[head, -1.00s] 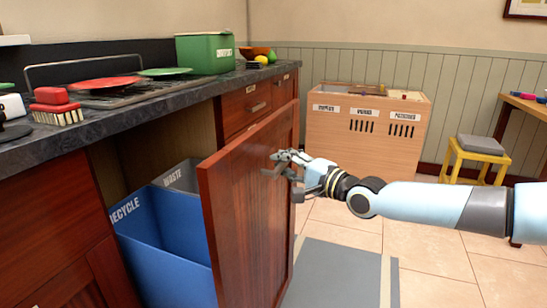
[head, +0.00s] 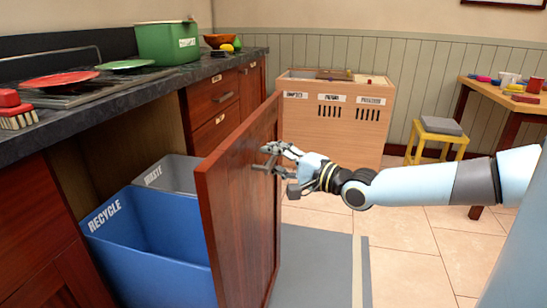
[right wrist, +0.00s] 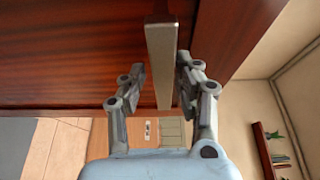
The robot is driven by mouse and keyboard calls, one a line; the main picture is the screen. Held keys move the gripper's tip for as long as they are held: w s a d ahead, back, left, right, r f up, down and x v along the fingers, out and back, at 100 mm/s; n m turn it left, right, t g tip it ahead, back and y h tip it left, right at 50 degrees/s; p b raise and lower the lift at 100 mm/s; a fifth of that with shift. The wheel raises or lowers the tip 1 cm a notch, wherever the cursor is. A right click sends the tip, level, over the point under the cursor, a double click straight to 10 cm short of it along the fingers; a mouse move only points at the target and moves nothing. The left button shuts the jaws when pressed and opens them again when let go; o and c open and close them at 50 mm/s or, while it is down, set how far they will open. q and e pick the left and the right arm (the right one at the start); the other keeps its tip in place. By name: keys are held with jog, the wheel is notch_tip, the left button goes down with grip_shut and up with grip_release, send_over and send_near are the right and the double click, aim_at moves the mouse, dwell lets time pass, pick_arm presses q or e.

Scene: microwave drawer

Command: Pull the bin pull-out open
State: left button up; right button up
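The bin pull-out stands well out from the cabinet. Its red-brown wooden front panel (head: 240,205) faces right, with a blue RECYCLE bin (head: 150,235) and a grey WASTE bin (head: 175,173) behind it. My right gripper (head: 268,160) is at the upper outer face of the panel. In the right wrist view, the flat metal handle bar (right wrist: 162,55) lies between the two fingers (right wrist: 162,82), which are closed in close around it. Exact finger contact is hard to tell. My left gripper is not in view.
A dark counter (head: 120,95) with red and green plates and a green box (head: 168,43) runs along the left. A wooden bin chest (head: 335,115), a yellow stool (head: 437,140) and a table (head: 510,95) stand behind. A grey mat (head: 315,270) lies on the open tiled floor.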

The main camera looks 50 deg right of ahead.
jog(key=shift+o, duration=0.5)
jog(key=shift+r, duration=0.1)
jog(key=s, duration=1.2)
